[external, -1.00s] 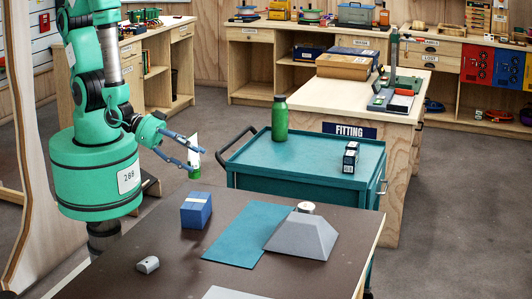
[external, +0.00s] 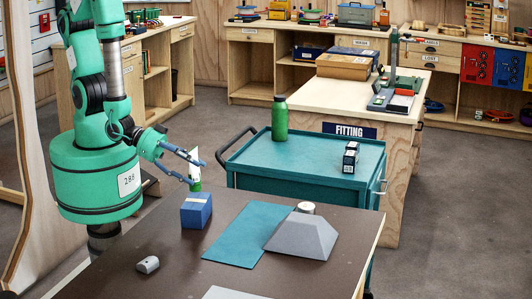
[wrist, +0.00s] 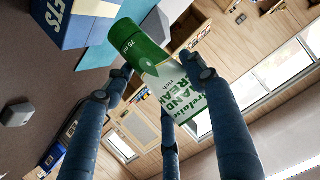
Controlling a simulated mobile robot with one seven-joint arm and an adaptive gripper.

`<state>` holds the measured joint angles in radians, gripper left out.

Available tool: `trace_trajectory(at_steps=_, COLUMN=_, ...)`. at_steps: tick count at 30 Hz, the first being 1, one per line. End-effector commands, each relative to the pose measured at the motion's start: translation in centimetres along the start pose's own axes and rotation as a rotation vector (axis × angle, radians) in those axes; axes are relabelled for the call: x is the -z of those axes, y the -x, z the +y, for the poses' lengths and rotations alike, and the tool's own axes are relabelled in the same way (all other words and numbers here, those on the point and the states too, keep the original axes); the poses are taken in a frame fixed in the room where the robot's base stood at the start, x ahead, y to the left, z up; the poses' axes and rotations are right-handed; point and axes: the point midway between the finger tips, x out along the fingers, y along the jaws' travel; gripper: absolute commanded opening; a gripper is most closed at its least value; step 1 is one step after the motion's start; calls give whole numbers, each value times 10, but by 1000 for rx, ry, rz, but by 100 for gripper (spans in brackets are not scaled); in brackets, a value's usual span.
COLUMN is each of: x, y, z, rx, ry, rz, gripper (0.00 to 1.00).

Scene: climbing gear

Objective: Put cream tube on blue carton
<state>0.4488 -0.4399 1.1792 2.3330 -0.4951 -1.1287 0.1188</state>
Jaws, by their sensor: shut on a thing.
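The cream tube (external: 194,170), white with a green cap, is held in my gripper (external: 196,172). It is roughly upright with the cap down, and sits above and just behind the blue carton (external: 196,210) on the dark table. In the wrist view the tube (wrist: 155,68) lies between the blue fingers of my gripper (wrist: 165,90), with its green cap toward the upper left. The blue carton (wrist: 66,22) is at the upper left of the wrist view, apart from the tube. A pale band crosses the carton's top in the external view.
A teal mat (external: 247,234) and a grey sloped block (external: 303,236) lie right of the carton on the dark table (external: 180,272). A small grey object (external: 147,265) is at the front left. A teal cart (external: 300,160) with a green bottle (external: 280,118) stands behind.

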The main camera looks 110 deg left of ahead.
Motion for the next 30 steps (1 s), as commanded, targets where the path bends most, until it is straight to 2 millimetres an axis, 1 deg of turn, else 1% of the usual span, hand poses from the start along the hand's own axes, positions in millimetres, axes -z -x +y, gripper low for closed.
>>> trace_trajectory(at_steps=2, x=-4, y=-1, z=0, rx=0, ry=-1, rz=-1, gripper=28)
trace_trajectory(at_steps=11, x=-32, y=-12, z=2, rx=0, ry=-2, rz=-2, gripper=28)
trace_trajectory(at_steps=21, x=-33, y=-13, z=3, rx=0, ry=0, rz=0, gripper=28)
trace_trajectory(at_steps=26, x=-36, y=-14, z=3, rx=0, ry=0, rz=0, gripper=28)
trace_trajectory(at_steps=27, x=-36, y=-14, z=3, rx=0, ry=0, rz=-1, gripper=61)
trace_trajectory(at_steps=29, x=-36, y=-14, z=3, rx=0, ry=0, rz=-1, gripper=73)
trace_trajectory(at_steps=30, x=-36, y=-14, z=3, rx=0, ry=0, rz=-1, gripper=74)
